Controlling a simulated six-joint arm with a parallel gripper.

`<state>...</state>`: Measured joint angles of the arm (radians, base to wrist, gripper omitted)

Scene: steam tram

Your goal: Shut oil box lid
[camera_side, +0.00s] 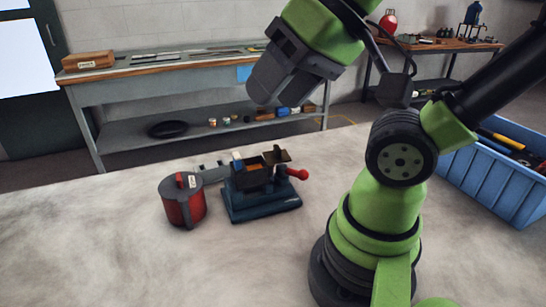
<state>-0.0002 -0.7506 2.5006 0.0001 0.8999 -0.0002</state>
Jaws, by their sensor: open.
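A small dark box (253,176), apparently the oil box, stands on a dark blue base (262,207) on the pale work surface. A brownish flap that looks like its lid (277,157) stands raised at the right of the box, not lying over the opening. A red knob on a short lever (298,174) sticks out to the right. My gripper (264,92) hangs above and behind the box in the picture, well clear of it, pointing down and left. Its jaws are open and nothing shows between them. The fingertips are hard to make out.
A red can with a dark top (183,203) stands just left of the base. A flat grey piece (212,174) lies between them. A blue crate of tools (490,175) sits at the right. The front left surface is clear. A bench (170,85) stands behind.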

